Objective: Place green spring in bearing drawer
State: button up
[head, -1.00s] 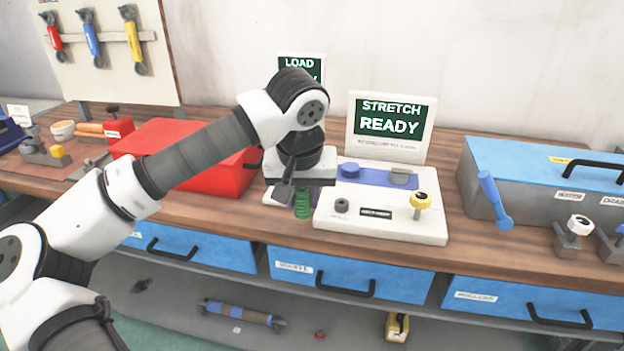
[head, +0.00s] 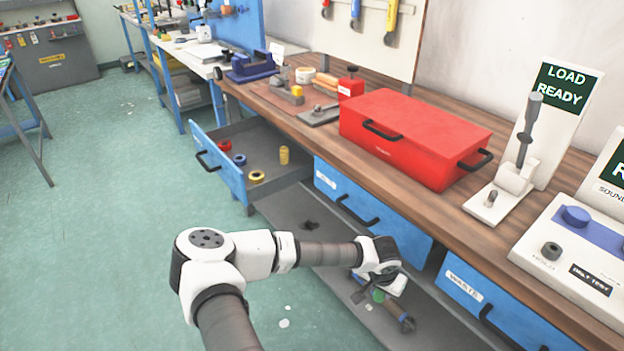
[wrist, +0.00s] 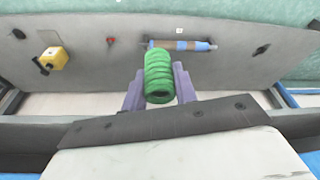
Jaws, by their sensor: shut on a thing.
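My gripper (head: 372,290) is shut on the green spring (wrist: 159,72), with its two purple fingers on either side of the coil in the wrist view. In the head view the spring (head: 378,296) is small and partly hidden below the gripper, in front of the bench and below its top. An open blue-fronted drawer (head: 222,165) sticks out of the bench to the left, well apart from my gripper. Inside it lie red, blue and yellow rings and an upright yellow cylinder (head: 284,155). I cannot read a label on it.
Closed blue drawers, one marked waste (head: 470,290), sit under the bench top. A red toolbox (head: 415,135) and a load ready stand (head: 520,150) are on top. A lower shelf (head: 300,225) holds loose parts. The green floor left of the drawer is clear.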

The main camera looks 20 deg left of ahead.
aim_at(252, 159)
jog(key=i+j+z, duration=0.15)
jog(key=j, duration=0.65)
jog(key=j+z, duration=0.2)
jog(key=j, duration=0.6)
